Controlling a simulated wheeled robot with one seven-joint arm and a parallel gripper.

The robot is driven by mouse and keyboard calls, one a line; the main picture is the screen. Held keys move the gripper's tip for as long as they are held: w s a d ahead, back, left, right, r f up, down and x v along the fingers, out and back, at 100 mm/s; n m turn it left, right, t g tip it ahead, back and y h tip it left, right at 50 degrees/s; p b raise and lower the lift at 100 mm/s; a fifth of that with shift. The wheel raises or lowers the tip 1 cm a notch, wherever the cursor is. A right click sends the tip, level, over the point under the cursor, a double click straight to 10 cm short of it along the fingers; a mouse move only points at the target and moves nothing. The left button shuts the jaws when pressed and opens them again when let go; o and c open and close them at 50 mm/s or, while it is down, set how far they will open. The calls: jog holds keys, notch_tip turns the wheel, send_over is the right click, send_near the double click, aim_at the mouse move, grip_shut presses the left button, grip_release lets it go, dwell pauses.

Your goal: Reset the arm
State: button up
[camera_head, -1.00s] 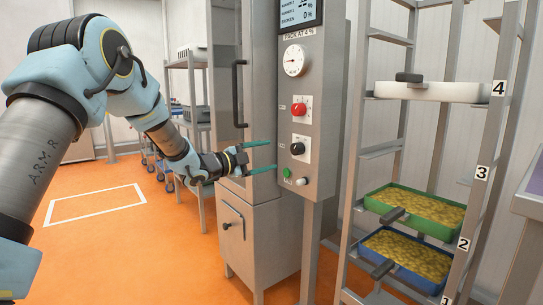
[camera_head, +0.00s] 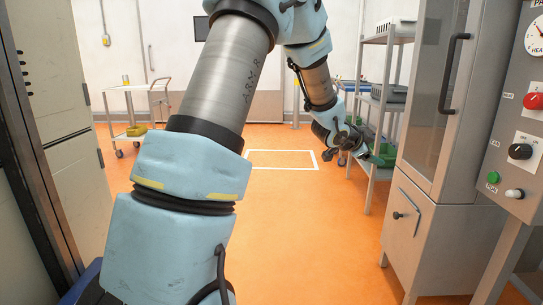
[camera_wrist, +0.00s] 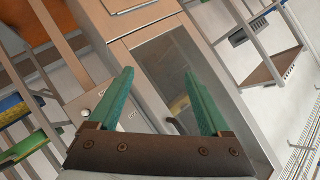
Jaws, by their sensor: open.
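My gripper (camera_head: 366,150) is in the middle right of the head view, at the end of my raised and bent arm. It hangs in the air, left of the steel cabinet and in front of the shelf rack. In the wrist view the two green fingers (camera_wrist: 162,105) stand wide apart with nothing between them. The cabinet door with its glass pane (camera_wrist: 180,75) lies beyond the fingers, and the gripper is clear of it. In the head view the fingertips are small and partly hard to make out.
The steel cabinet (camera_head: 425,185) and the control panel (camera_head: 510,140) with its knobs stand at the right. A shelf rack (camera_head: 385,95) stands behind the gripper. A cart (camera_head: 130,95) is at the back left. The orange floor (camera_head: 310,240) is clear around a white-outlined rectangle.

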jog(key=s+a+f+n+y, duration=0.25)
jog(key=a+n+y, duration=0.2)
jog(key=a, duration=0.75)
jog(key=s+a+f+n+y, duration=0.25)
jog(key=a+n, duration=0.25)
jog(key=a, duration=0.7)
jog(key=s+a+f+n+g+y, duration=0.35)
jog(key=s+a+n+g, duration=0.35)
jog(key=s+a, duration=0.75)
jog(key=s+d+r+n+p, duration=0.1)
jog(key=s+r+p, duration=0.2)
jog(key=r+p, duration=2)
jog(key=shift+n+t, duration=0.35)
jog(key=shift+t, duration=0.05)
